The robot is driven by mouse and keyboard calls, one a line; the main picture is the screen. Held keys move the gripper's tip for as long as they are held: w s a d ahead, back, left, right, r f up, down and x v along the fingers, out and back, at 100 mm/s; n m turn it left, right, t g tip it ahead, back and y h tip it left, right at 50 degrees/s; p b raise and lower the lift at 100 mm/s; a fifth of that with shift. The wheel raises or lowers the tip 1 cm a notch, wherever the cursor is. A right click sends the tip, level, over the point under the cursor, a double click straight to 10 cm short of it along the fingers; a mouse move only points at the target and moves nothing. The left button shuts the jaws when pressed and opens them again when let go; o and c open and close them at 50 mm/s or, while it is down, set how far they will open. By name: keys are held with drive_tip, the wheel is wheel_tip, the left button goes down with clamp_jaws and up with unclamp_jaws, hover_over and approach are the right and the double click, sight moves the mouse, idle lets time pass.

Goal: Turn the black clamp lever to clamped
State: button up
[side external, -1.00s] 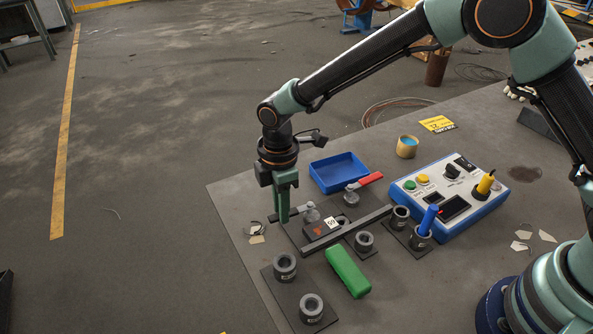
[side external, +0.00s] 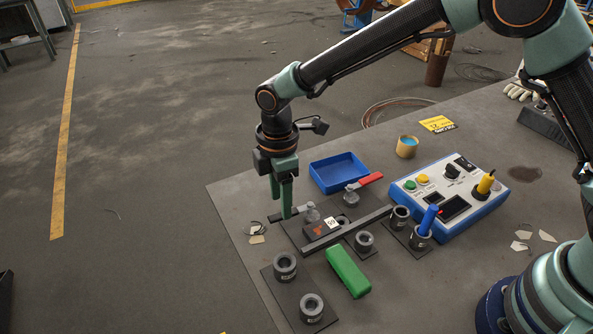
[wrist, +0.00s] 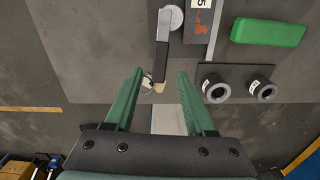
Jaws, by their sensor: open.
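The black clamp lever (side external: 279,217) sticks out to the left from its grey round pivot (side external: 312,215) on the dark fixture plate. In the wrist view the black lever (wrist: 162,60) runs down from the grey disc (wrist: 170,18), and its free end lies between my finger tips. My gripper (side external: 281,207) is open and points down at the lever's free end. The near finger covers part of the lever in the side view. In the wrist view my gripper (wrist: 160,74) has one finger on each side of the lever; I cannot tell whether either touches it.
A red-handled clamp (side external: 364,185) stands behind, near a blue tray (side external: 339,172). A grey bar (side external: 350,228), a small dark labelled block (side external: 319,229) and a green block (side external: 348,271) lie close by. Black sockets (side external: 285,266) stand in front. A blue control box (side external: 455,195) is at right.

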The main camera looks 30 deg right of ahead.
wheel_tip(320, 180, up, 10)
drive_tip(key=shift+f, duration=0.25)
drive_tip(key=s+d+r+m+t, duration=0.25)
drive_tip(key=d+r+m, duration=0.55)
drive_tip(key=d, duration=0.5)
drive_tip(key=s+d+m+t, duration=0.3)
drive_tip(key=s+d+m, duration=0.6)
drive_tip(key=s+d, duration=0.1)
drive_tip(key=shift+s+d+r, duration=0.15)
drive_tip(key=shift+d+r, duration=0.3)
drive_tip(key=shift+d, duration=0.35)
